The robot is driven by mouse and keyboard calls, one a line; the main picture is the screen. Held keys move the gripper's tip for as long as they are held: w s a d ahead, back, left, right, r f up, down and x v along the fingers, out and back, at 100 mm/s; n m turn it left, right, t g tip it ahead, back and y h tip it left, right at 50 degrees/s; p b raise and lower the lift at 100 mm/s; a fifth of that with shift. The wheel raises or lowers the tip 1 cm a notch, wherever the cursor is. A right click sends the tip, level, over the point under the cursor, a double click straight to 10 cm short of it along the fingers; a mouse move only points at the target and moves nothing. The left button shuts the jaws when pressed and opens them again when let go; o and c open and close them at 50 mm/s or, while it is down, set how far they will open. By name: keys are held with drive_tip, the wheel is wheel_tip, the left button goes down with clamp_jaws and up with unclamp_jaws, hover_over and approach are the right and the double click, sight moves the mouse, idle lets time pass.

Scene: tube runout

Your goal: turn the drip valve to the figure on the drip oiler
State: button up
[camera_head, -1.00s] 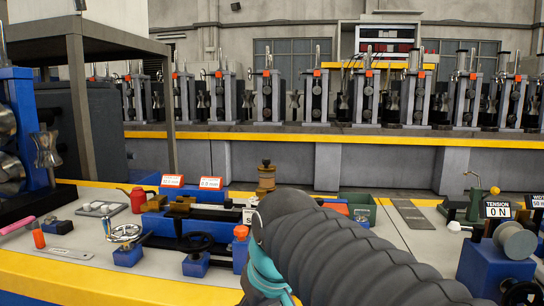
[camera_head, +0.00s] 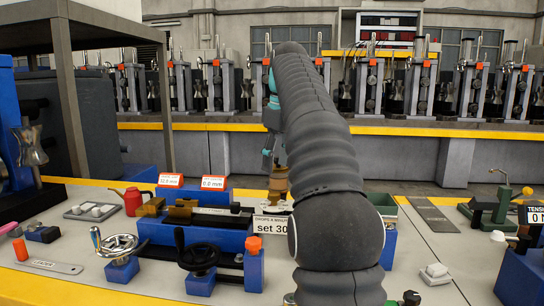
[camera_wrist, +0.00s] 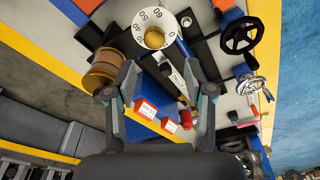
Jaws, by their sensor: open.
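The brass drip oiler (camera_head: 279,183) stands at the back of the bench, partly hidden by my arm. A sign (camera_head: 272,224) in front of it reads "set 30", partly covered. In the wrist view a brass cylinder (camera_wrist: 104,68) lies beside my left finger.
Two red-backed cards (camera_head: 192,181), a chrome handwheel (camera_head: 117,246), a black handwheel (camera_head: 197,257) and an orange-topped blue block (camera_head: 254,262) stand to the left. A red oil can (camera_head: 133,200) is farther left.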

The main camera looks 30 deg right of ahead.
sight(274, 193)
drive_tip(key=shift+w+d+f, duration=0.1)
drive_tip(key=shift+w+d, duration=0.15)
drive_tip(key=shift+d, duration=0.05)
drive_tip(key=shift+f, duration=0.55)
drive_tip(key=shift+w+a+f, duration=0.1)
drive_tip(key=shift+w+f, duration=0.05)
drive_tip(key=shift+f, duration=0.95)
drive_tip(key=shift+w+f, duration=0.15)
drive_tip(key=shift+f, duration=0.95)
drive_tip(key=shift+w+a+f, duration=0.1)
drive_tip(key=shift+w+f, duration=0.05)
drive_tip(key=shift+f, duration=0.95)
drive_tip(key=shift+c, duration=0.2)
drive_tip(key=c, duration=0.8)
drive_tip(key=shift+c, duration=0.2)
